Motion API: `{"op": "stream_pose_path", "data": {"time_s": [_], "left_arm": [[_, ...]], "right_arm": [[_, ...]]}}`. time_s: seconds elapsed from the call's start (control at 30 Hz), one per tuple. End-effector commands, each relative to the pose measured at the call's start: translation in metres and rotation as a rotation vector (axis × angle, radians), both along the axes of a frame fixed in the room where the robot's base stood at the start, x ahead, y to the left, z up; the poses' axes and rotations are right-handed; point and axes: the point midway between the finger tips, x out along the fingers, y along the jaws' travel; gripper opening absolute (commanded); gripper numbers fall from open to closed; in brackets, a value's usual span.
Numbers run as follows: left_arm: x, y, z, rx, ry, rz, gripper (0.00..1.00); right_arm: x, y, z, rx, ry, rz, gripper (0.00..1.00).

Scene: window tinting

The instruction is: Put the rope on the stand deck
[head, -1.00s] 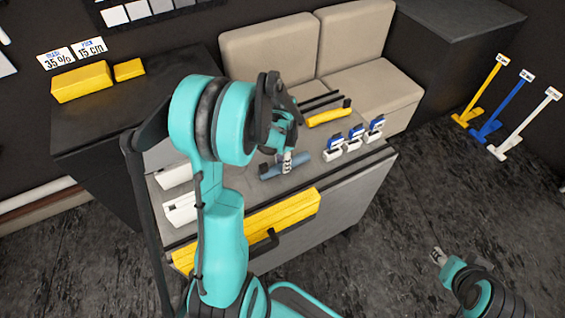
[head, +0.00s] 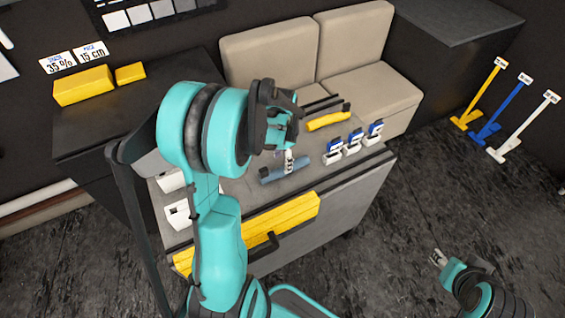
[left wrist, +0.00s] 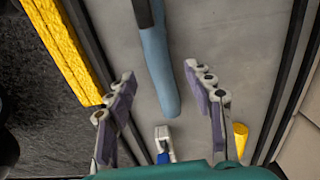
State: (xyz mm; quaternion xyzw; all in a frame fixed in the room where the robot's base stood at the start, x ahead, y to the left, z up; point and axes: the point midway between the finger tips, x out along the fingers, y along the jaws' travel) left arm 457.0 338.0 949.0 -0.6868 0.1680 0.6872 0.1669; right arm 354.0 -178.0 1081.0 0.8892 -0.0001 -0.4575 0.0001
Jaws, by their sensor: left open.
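A blue-grey rope-like roll (head: 298,167) lies on the grey deck (head: 243,200) of the stand, with a darker part at one end in the left wrist view (left wrist: 158,70). I take it to be the rope. My left gripper (head: 288,160) is over the roll, and its arm hides part of the deck. In the left wrist view, its two fingers (left wrist: 170,92) are apart, with the roll's rounded end between them. They do not visibly close on it. My right gripper (head: 437,258) is low at the right, over the floor, away from the stand.
Several white-and-blue clips (head: 355,141) stand on the deck's right side. A yellow tool (head: 328,120) lies behind the roll. A yellow front panel (head: 295,212) with a black handle is on the stand's near side. White items sit at the left. A beige seat (head: 370,90) is behind.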

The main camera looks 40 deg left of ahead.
Motion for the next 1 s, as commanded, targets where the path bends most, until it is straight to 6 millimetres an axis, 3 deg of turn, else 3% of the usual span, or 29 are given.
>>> {"op": "stream_pose_path", "data": {"time_s": [0.03,0.2,0.57,0.8,1.0], "left_arm": [[0.0,0.0,0.016,0.0,0.0,0.0,0.53],[0.0,0.0,0.053,0.0,0.0,0.0,0.53],[-0.004,-0.009,0.093,0.007,-0.023,0.016,0.53],[-0.032,-0.068,0.135,0.032,-0.211,0.154,0.53],[-0.068,-0.119,0.155,-0.015,-0.413,0.305,0.53]], "right_arm": [[0.0,0.0,0.007,0.0,0.0,0.0,0.39],[0.0,0.0,0.017,0.0,0.0,0.0,0.39],[0.0,0.0,0.024,0.0,0.0,0.0,0.39],[0.0,0.0,0.024,0.0,0.0,0.0,0.39],[0.0,0.0,0.024,0.0,0.0,0.0,0.39]]}}
